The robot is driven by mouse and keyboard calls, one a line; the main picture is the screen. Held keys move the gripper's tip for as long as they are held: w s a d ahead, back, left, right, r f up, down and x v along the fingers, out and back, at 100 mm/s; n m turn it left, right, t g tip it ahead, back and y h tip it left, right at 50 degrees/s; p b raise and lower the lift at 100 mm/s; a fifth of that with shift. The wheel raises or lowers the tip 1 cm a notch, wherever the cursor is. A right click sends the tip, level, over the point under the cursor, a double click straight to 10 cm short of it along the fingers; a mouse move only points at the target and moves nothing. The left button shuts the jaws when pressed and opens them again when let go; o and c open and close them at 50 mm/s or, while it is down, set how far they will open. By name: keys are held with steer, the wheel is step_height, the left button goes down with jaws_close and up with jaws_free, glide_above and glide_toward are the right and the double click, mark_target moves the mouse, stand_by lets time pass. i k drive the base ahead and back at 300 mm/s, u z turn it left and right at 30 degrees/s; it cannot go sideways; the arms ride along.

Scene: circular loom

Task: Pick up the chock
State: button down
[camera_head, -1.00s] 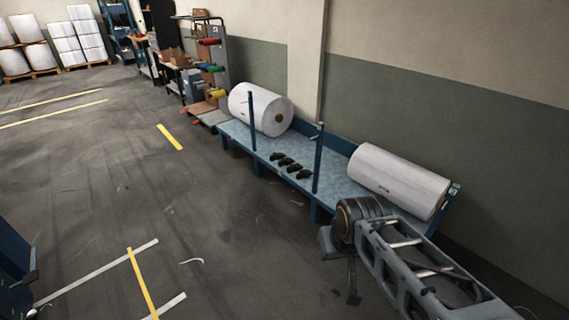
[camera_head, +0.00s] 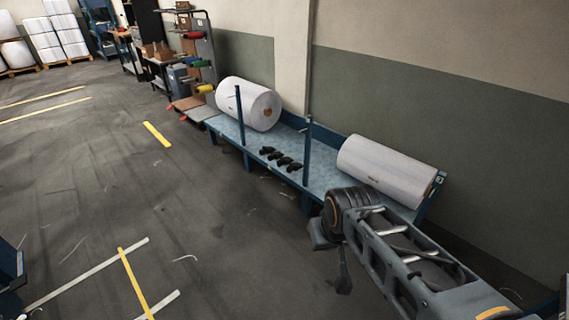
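Several small black chocks (camera_head: 281,159) lie in a row on the blue bench, between its two upright posts. I cannot tell which single one is meant. My arm reaches in from the lower right, and its joint hides the bench's near front corner. A dark narrow part, seemingly of my gripper (camera_head: 343,279), hangs below that joint over the floor, to the right of and nearer than the chocks, apart from them. Its fingers are too hidden and small to show whether they are open or shut.
The blue bench (camera_head: 226,127) stands along the wall with a white roll (camera_head: 249,104) at its far end and another (camera_head: 387,170) at its near end. Posts (camera_head: 307,150) rise from its front edge. A rack (camera_head: 203,62) stands beyond. The floor (camera_head: 110,190) in front is mostly clear.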

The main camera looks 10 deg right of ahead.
mark_target(296, 166)
steer(key=z, duration=0.05)
steer(key=i, duration=2.15)
steer(key=u, duration=0.9)
steer(key=i, duration=0.65)
steer(key=u, duration=0.3)
